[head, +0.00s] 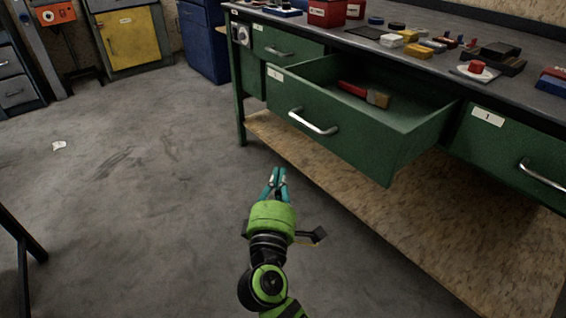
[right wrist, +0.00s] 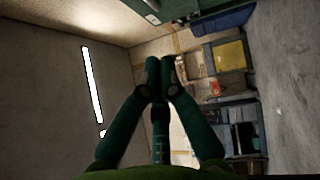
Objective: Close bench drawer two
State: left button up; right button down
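A green bench drawer (head: 335,120) is pulled well out of the bench, with a metal bar handle (head: 312,122) on its front. A white label sits at its upper left corner; its number is too small to read surely. A brush with a red handle (head: 352,90) lies inside. My right gripper (head: 279,172) is in front of and below the drawer front, apart from it. Its teal fingers are together and empty; they also show together in the right wrist view (right wrist: 161,62). My left gripper is not in view.
The drawer labelled 1 (head: 515,150) is closed at right, and a smaller closed drawer (head: 285,47) is behind at left. The dark bench top (head: 455,55) holds several blocks and red boxes. A wooden lower shelf (head: 420,225) runs beneath. Grey floor (head: 130,200) is open at left.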

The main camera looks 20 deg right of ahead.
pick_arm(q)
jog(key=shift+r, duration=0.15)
pick_arm(e)
jog(key=s+d+x, duration=0.1)
jog(key=d+x, duration=0.1)
jog(key=x, duration=1)
jog(key=shift+d+r, duration=0.15)
jog(key=shift+d, duration=0.15)
